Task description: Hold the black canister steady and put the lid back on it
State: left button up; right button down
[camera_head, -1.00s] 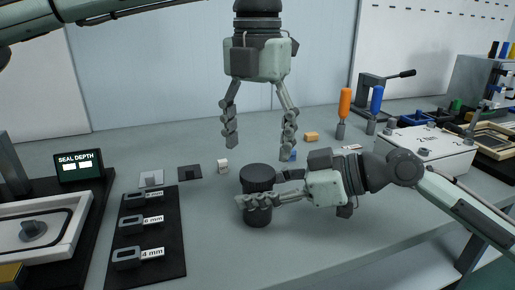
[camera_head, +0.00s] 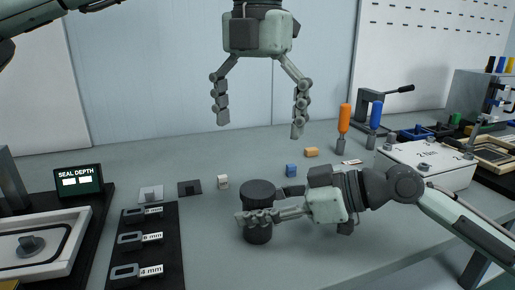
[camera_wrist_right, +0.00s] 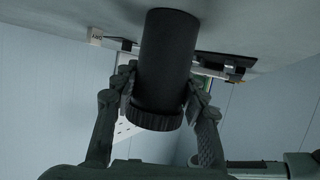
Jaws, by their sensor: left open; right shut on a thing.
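The black canister (camera_head: 258,236) stands upright on the grey table. A dark ribbed lid (camera_head: 258,188) sits on its top; the ribbed rim shows in the right wrist view (camera_wrist_right: 155,120), where the canister (camera_wrist_right: 165,60) appears upside down. How firmly the lid is seated cannot be told. My right gripper (camera_head: 262,212) is shut around the canister from the right side, just below the lid. Its fingers flank the canister in the right wrist view. My left gripper (camera_head: 260,124) is open and empty, pointing down, well above the lid with clear space between.
A black mat (camera_head: 140,250) with gauges and a seal depth display (camera_head: 78,181) lie left. Small white (camera_head: 223,182), blue (camera_head: 291,170) and orange (camera_head: 311,152) blocks lie behind the canister. A white box (camera_head: 425,160) stands right. The table in front is clear.

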pick_arm(q)
notch_tip(320, 180, up, 6)
jog(key=shift+r, duration=0.2)
pick_arm(e)
jog(key=c, duration=0.8)
grip_release()
jog(key=shift+o, duration=0.2)
jog(key=shift+d, duration=0.1)
jog(key=v, duration=1.1)
jog(key=shift+s+d+r, duration=0.25)
jog(key=shift+d, duration=0.05)
